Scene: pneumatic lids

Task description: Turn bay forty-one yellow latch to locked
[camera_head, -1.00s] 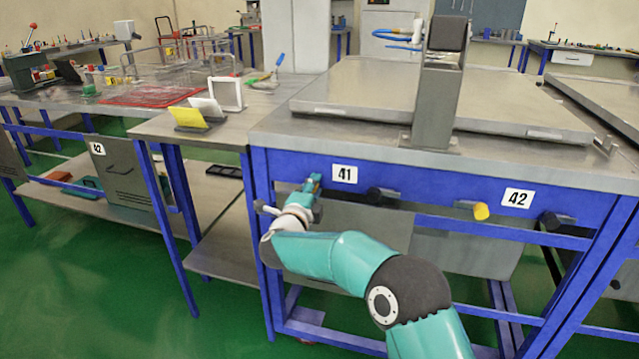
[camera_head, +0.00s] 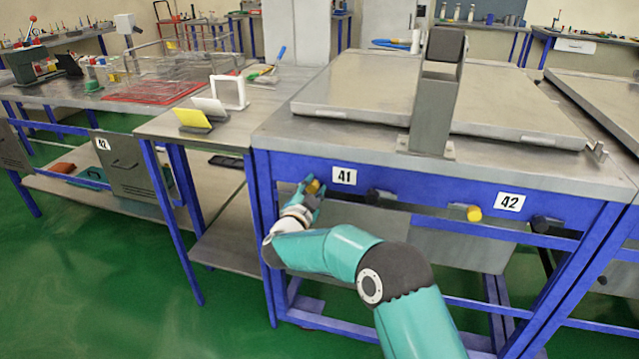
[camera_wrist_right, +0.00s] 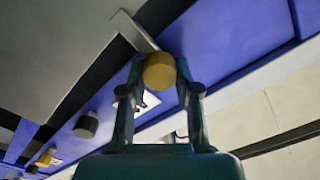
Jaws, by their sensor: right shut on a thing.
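The yellow latch knob (camera_head: 313,186) of bay 41 is on the blue front rail, just left of the "41" label (camera_head: 344,176). My right gripper (camera_head: 308,190) is at this knob. In the right wrist view the yellow knob (camera_wrist_right: 159,71) sits between the two fingertips of my right gripper (camera_wrist_right: 160,76), which are shut on it. A grey metal bar (camera_wrist_right: 134,32) reaches to the knob there. Which way the latch is turned is hard to tell. My left gripper is not in view.
A black knob (camera_head: 373,196) is right of the 41 label. Bay 42 has its own yellow knob (camera_head: 474,213) and black knob (camera_head: 540,223) beside the "42" label (camera_head: 510,202). A grey lid (camera_head: 390,105) lies on the bench top. Green floor is free at the left front.

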